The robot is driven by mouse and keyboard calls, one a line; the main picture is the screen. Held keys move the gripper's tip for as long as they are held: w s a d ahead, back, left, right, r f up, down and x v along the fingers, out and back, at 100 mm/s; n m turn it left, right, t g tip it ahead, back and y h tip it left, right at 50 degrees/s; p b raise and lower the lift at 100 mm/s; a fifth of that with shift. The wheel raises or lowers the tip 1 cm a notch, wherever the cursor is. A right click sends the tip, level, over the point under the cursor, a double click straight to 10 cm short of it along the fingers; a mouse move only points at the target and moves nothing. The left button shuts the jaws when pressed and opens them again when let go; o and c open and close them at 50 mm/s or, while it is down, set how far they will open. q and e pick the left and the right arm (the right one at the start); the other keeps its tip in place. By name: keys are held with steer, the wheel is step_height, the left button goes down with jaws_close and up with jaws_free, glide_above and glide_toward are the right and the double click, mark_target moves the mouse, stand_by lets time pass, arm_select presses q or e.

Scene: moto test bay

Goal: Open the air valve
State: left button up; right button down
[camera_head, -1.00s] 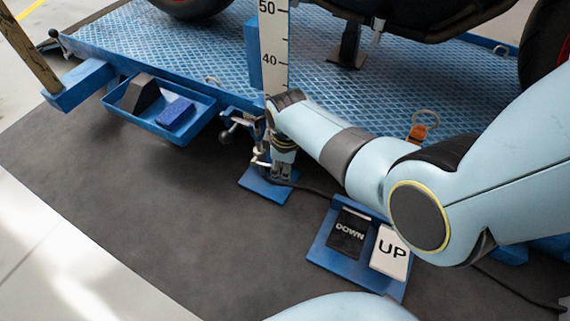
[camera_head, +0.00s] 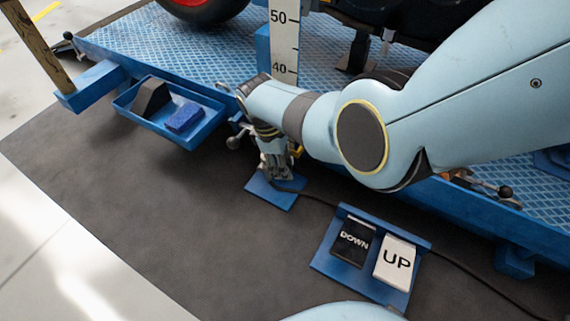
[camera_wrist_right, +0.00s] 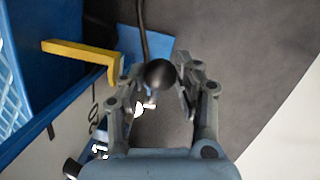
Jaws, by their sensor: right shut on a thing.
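A yellow L-shaped lever (camera_wrist_right: 82,53) shows in the right wrist view, left of the fingers, beside the blue lift edge. A small piece of yellow (camera_head: 297,150) shows beside my right gripper in the head view. My right gripper (camera_head: 277,173) points down at the front edge of the lift, above a small blue plate (camera_head: 272,198). In the wrist view its fingers (camera_wrist_right: 160,78) are shut on a black ball knob (camera_wrist_right: 160,74). The knob's stem and the valve body are mostly hidden. My left gripper is in neither view.
A blue pedal box (camera_head: 325,262) with DOWN and UP pedals stands on the dark mat (camera_head: 150,205). A blue tray (camera_head: 190,137) holds a dark wedge and a blue block. A height scale (camera_head: 284,45) rises behind the gripper. A black hose runs across the mat.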

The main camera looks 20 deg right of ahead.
steer(key=shift+s, duration=0.1)
steer(key=c, duration=0.9)
jaws_free()
steer(key=shift+r, duration=0.1)
steer(key=v, duration=1.1)
steer(key=shift+r, duration=0.4)
steer(key=shift+c, duration=0.4)
